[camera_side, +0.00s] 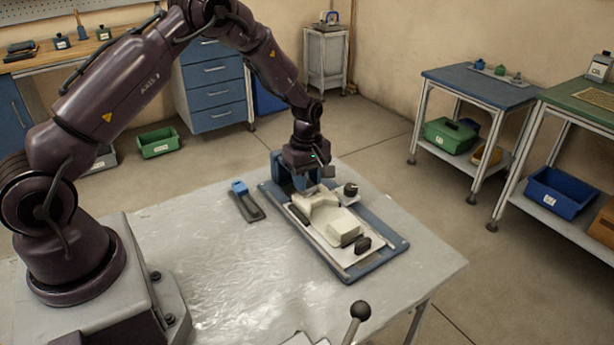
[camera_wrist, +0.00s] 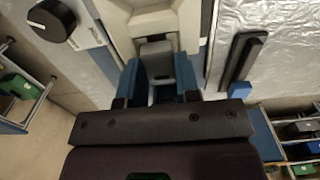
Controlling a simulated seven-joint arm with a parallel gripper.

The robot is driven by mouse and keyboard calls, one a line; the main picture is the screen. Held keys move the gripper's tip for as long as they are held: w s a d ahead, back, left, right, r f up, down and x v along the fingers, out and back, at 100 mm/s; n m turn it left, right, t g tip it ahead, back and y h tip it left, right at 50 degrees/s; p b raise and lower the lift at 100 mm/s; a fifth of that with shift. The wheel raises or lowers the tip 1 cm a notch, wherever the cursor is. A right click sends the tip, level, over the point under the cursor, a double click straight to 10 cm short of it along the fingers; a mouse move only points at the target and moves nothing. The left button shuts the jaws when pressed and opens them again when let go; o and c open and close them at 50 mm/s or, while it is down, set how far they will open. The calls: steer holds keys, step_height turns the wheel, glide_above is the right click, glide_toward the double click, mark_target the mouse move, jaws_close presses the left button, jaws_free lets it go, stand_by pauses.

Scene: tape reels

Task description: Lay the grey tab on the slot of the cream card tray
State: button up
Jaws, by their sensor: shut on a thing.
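The cream card tray (camera_side: 316,201) sits on a blue-edged base on the metal table, below my gripper (camera_side: 306,184). Its cream walls also show at the top of the wrist view (camera_wrist: 152,20). In the wrist view, my gripper's blue fingers (camera_wrist: 159,75) are shut on a small grey piece, which looks like the grey tab (camera_wrist: 157,48). The fingers hold it low at the near end of the cream tray. I cannot tell whether the tab touches the tray. The slot is hidden from me by the fingers and the tab.
Black knobs (camera_side: 351,189) (camera_side: 363,243) stand beside the cream parts. A dark strip with a blue end (camera_side: 245,203) lies on the table left of the base. A black ball-topped lever (camera_side: 359,311) rises at the front edge. The table's left middle is clear.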

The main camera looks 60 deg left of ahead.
steer(key=shift+f, duration=0.3)
steer(key=o, duration=0.8)
steer(key=s+d+r+m+t, duration=0.1)
steer(key=s+d+r+m, duration=0.1)
steer(key=r, duration=0.8)
steer(key=s+d+r+m, duration=0.1)
steer(key=r, duration=1)
steer(key=s+d+r+m+t, duration=0.1)
steer(key=s+d+r+m, duration=0.1)
steer(key=s+m, duration=0.3)
steer(key=s+d+r+m+t, duration=0.2)
steer(key=s+m, duration=0.3)
steer(key=s, duration=0.5)
steer(key=s+d+r+m+t, duration=0.1)
steer(key=s+d+r+m, duration=0.3)
steer(key=s, duration=0.3)
steer(key=shift+s+r+m+t, duration=0.15)
steer(key=shift+r+m+t, duration=0.2)
steer(key=shift+m, duration=0.25)
